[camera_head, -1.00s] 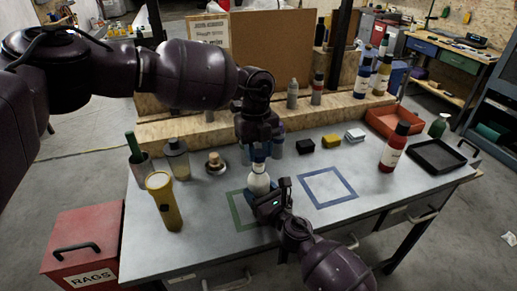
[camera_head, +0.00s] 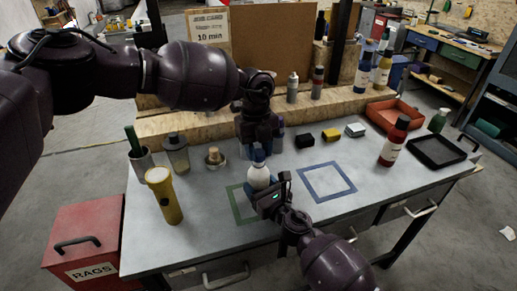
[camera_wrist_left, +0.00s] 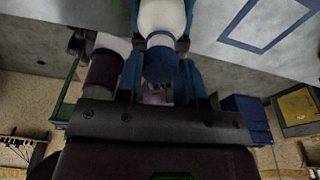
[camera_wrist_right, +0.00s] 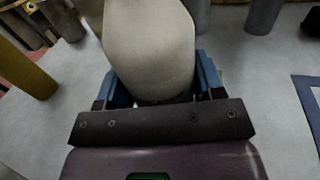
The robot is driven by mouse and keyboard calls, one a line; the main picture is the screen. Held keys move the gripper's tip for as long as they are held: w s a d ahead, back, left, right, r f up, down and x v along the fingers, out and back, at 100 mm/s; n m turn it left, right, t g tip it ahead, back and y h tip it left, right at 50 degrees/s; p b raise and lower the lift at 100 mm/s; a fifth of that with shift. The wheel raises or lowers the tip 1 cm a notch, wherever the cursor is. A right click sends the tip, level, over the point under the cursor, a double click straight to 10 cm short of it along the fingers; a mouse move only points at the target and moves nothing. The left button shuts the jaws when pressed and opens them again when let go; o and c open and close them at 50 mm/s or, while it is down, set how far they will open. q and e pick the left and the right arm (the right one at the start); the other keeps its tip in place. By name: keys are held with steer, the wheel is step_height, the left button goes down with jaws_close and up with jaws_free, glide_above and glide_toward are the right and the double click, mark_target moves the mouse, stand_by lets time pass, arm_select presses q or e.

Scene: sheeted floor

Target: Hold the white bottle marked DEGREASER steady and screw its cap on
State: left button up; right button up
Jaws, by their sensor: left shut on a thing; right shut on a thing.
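The white bottle (camera_head: 259,177) stands at the green square outline (camera_head: 236,207) on the grey table. My right gripper (camera_head: 268,196) is shut around its body from the front. In the right wrist view, the pale bottle (camera_wrist_right: 150,45) fills the space between the blue fingers. A blue cap (camera_head: 258,155) sits at the bottle's top. My left gripper (camera_head: 259,143) comes from above and is shut on the cap. In the left wrist view, the cap (camera_wrist_left: 162,66) is between the fingers and lines up with the bottle (camera_wrist_left: 162,15). The thread and any label lettering are hidden.
A yellow flashlight (camera_head: 163,196), a clear jar (camera_head: 176,152) and a brass-topped item (camera_head: 214,158) stand left. A blue square outline (camera_head: 327,181) is empty at right. A red bottle (camera_head: 394,142) and black tray (camera_head: 436,152) are farther right.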

arm_select(q)
steer(key=shift+f, duration=0.6)
